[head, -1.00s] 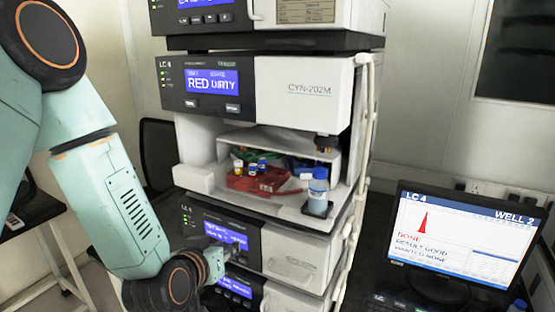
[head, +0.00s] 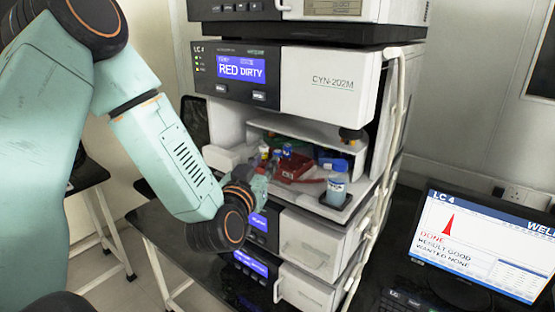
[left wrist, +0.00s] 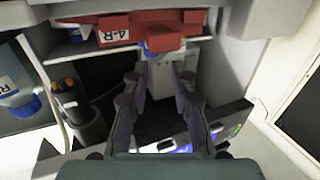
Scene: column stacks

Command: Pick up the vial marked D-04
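A red rack (head: 294,168) sits in the open compartment of the LC 4 stack. Small vials stand at its left side, one with a blue cap (head: 287,150); no vial marking D-04 is readable. In the left wrist view the red rack (left wrist: 165,30) carries a white label that seems to read 4-R. My left gripper (head: 266,172) is at the compartment's front edge, partly covering the vials. In the left wrist view my left gripper (left wrist: 160,84) has its fingers apart with nothing between them. My right gripper is not in view.
The compartment shelf (head: 305,130) lies above the rack. A monitor (head: 480,240) stands at right. Tubing runs down the stack's right side.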

